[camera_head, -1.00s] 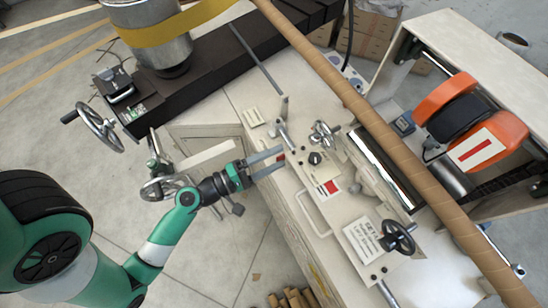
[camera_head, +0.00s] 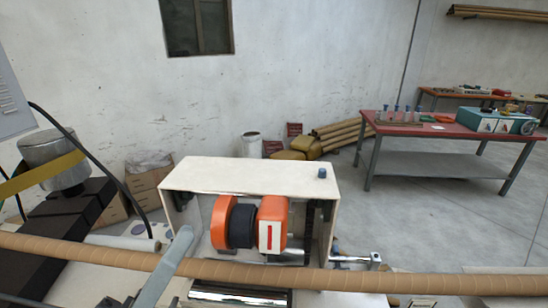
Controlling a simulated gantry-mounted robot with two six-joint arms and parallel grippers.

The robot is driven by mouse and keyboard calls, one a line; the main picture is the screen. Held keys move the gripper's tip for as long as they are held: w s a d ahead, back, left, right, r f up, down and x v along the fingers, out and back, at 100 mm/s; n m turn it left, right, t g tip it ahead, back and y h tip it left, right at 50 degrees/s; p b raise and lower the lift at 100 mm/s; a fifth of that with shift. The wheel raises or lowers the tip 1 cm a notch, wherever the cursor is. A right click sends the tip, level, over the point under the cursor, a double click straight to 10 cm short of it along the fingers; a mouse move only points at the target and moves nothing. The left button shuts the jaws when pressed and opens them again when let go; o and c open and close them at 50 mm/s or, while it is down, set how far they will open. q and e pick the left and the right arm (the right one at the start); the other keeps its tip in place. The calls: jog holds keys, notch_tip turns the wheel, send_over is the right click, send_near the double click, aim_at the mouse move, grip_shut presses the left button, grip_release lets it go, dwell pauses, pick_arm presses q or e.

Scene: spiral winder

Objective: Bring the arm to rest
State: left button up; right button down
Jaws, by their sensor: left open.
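In the head view, one long grey finger of my left gripper (camera_head: 176,252) shows at the lower left, pointing up and right. It crosses in front of the long brown cardboard tube (camera_head: 340,279); I cannot tell whether they touch. Nothing is seen held in it. The rest of my left arm is out of the frame. My right gripper is not in view.
Behind the tube stands a cream housing (camera_head: 250,176) with orange and black rollers (camera_head: 243,226). A dark machine beam (camera_head: 62,215) with a metal pot (camera_head: 50,155) is at left. A red-topped table (camera_head: 425,128) stands at right. Open floor lies between.

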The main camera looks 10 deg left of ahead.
pick_arm(q)
jog(key=s+r+m+t+y, duration=0.1)
jog(key=s+r+m+t, duration=0.15)
jog(key=r, duration=0.65)
jog(key=s+r+m+t+y, duration=0.1)
jog(key=s+r+m+t, duration=0.2)
jog(key=r, duration=0.6)
jog(key=a+r+y+p, duration=0.2)
jog(key=a+y, duration=0.1)
jog(key=y, duration=0.5)
notch_tip(320, 180, up, 29)
jog(key=w+p, duration=0.1)
jog(key=p, duration=2.8)
notch_tip(320, 180, down, 26)
jog(key=b, duration=2.5)
jog(key=shift+n+h+b, duration=0.3)
jog(key=shift+n+h, duration=0.05)
jog(key=shift+h, duration=0.05)
jog(key=shift+a+r, duration=0.1)
jog(key=shift+a, duration=0.05)
